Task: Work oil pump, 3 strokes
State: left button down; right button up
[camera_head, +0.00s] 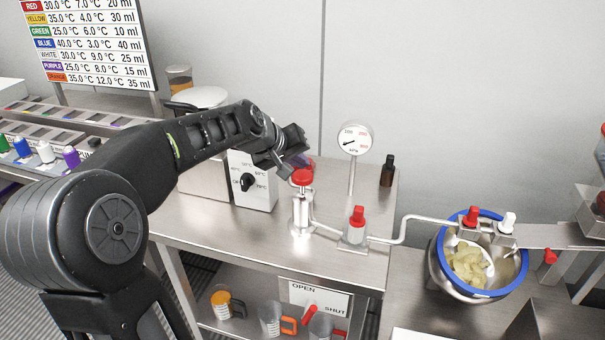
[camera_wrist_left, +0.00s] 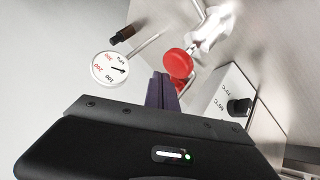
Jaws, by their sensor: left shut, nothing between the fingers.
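The oil pump (camera_head: 301,212) is a steel cylinder with a red knob (camera_head: 303,177) on top, standing upright on the steel bench. My left gripper (camera_head: 299,160) is shut and empty, just above and behind the red knob in the head view. In the left wrist view the shut fingers (camera_wrist_left: 161,92) are beside the red knob (camera_wrist_left: 179,64); I cannot tell whether they touch it. A pipe runs from the pump past a red-capped fitting (camera_head: 357,226) toward the bowl. My right gripper is not in view.
A kPa gauge (camera_head: 355,139) on a post and a dark bottle (camera_head: 387,170) stand behind the pump. A dial box (camera_head: 252,183) is at its left. A blue-rimmed bowl (camera_head: 435,262) with pale chips is at right. Jugs (camera_head: 222,304) sit on the lower shelf.

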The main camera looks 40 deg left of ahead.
aim_at(301, 176)
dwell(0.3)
pick_arm(q)
jog(key=shift+f+b, duration=0.45)
jog(key=shift+f+b, duration=1.45)
jog(key=shift+f, duration=0.25)
dwell(1.3)
dwell(0.3)
jog(key=shift+r+p, duration=1.65)
jog(key=shift+r, duration=0.5)
jog(key=shift+r+p, duration=1.95)
jog(key=shift+r, duration=0.55)
